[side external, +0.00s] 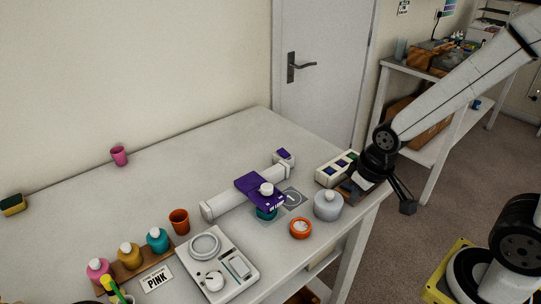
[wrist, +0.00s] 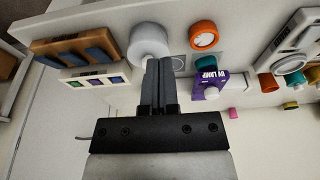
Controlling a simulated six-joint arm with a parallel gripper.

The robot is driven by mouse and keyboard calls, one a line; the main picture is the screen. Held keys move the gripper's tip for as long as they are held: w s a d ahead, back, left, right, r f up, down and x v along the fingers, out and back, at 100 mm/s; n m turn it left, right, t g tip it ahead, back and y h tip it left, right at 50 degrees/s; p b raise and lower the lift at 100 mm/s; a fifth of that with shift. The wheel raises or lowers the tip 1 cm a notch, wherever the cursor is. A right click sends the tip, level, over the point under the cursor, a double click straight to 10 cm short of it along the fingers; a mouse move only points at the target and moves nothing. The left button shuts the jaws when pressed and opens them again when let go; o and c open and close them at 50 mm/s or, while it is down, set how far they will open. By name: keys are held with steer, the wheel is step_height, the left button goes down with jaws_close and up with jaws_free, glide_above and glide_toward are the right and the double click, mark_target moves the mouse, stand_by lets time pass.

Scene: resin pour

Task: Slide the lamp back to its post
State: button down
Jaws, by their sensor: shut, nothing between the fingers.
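The purple lamp (side external: 260,190) sits on a white rail (side external: 228,203), with a white knob on top. A teal object (side external: 266,213) shows directly under the lamp's front part. A small white block with a purple top (side external: 284,157) stands at the rail's far end; I cannot tell whether it is the post. In the wrist view the lamp (wrist: 208,84) shows its lettering, right of my fingers. My gripper (side external: 408,205) is at the table's right edge, apart from the lamp. In the wrist view its fingers (wrist: 158,78) are together and empty.
A white box with coloured squares (side external: 338,167) is near my wrist. A scale (side external: 238,268), bottles (side external: 128,255) and a brown cup (side external: 179,221) stand front left. The back left is mostly clear.

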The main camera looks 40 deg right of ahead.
steer(key=c, duration=1.3)
jaws_free()
steer(key=o, duration=0.7)
steer(key=shift+w, duration=0.15)
steer(key=o, duration=0.3)
steer(key=shift+w+a+r, duration=0.1)
steer(key=shift+w+r, duration=0.05)
steer(key=shift+w, duration=0.15)
steer(key=shift+o, duration=0.2)
step_height(320, 180, up, 4)
steer(key=n+g, duration=0.3)
steer(key=n, duration=0.2)
glide_above(267, 186)
steer(key=shift+f, duration=0.2)
steer(key=shift+f, duration=0.1)
steer(key=shift+f, duration=3.85)
steer(key=shift+c, duration=0.2)
